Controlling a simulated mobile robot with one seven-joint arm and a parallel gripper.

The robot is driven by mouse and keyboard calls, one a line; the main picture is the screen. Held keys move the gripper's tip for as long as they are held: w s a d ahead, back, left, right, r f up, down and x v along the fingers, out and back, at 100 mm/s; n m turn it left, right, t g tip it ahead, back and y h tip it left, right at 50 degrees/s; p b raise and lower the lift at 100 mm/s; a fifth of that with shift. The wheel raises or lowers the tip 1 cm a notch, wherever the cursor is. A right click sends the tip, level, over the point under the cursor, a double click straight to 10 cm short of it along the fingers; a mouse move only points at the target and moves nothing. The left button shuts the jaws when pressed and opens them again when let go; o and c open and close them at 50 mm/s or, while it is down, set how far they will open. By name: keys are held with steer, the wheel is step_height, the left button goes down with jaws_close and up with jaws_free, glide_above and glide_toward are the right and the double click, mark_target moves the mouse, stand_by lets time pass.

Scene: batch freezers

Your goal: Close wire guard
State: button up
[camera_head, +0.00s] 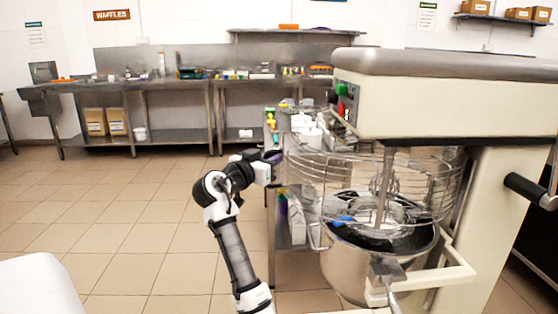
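The wire guard (306,174) is a curved cage of thin metal wires on the large cream stand mixer (430,108). It sits below the mixer head and above the steel bowl (350,262). Its left part sticks out to the left past the bowl's rim. Through the wires I see the mixer's shaft and the dark inside of the bowl. My gripper (277,157) is at the left edge of the guard, at about the height of its upper wires. I cannot tell whether it touches the wires. Its fingers are small and dark, and their opening is unclear.
A steel table with bottles and white containers (306,128) stands behind the guard. Green and red buttons (341,97) are on the mixer head's left end. A black handle (524,187) sticks out at right. The tiled floor (130,215) at left is clear. Steel counters line the back wall.

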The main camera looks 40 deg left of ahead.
steer(key=shift+w+d, duration=0.2)
steer(key=shift+d, duration=0.15)
steer(key=s+d, duration=0.2)
steer(key=s, duration=0.6)
steer(key=s+d+b, duration=0.1)
steer(key=s+d, duration=0.2)
steer(key=s, duration=0.4)
steer(key=shift+s+b, duration=0.3)
steer(key=shift+s, duration=0.05)
stand_by(0.7)
